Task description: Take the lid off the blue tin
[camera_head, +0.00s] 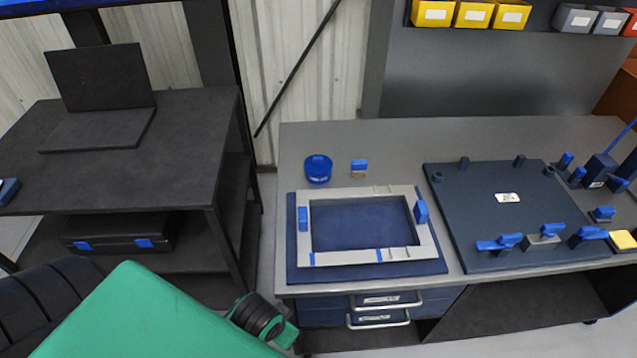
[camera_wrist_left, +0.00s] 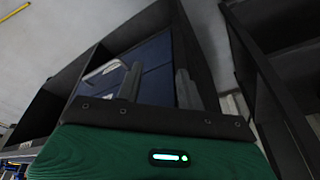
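The blue tin (camera_head: 318,168) is a small round container near the left end of the grey workbench, behind the frame fixture. Its top looks covered, but the lid's edge is too small to make out. My left arm comes in from the lower left in the head view, below and in front of the bench, and its fingers are hidden there. In the left wrist view my left gripper (camera_wrist_left: 157,85) shows two dark fingers spread apart with nothing between them. The tin is not in the left wrist view. My right gripper is in neither view.
A grey frame (camera_head: 370,258) with blue clamps lies on a blue mat right before the tin. A small blue-topped block (camera_head: 359,168) stands right of it. A dark fixture plate (camera_head: 480,205) fills the bench's middle. A black table (camera_head: 180,150) with a laptop stands left.

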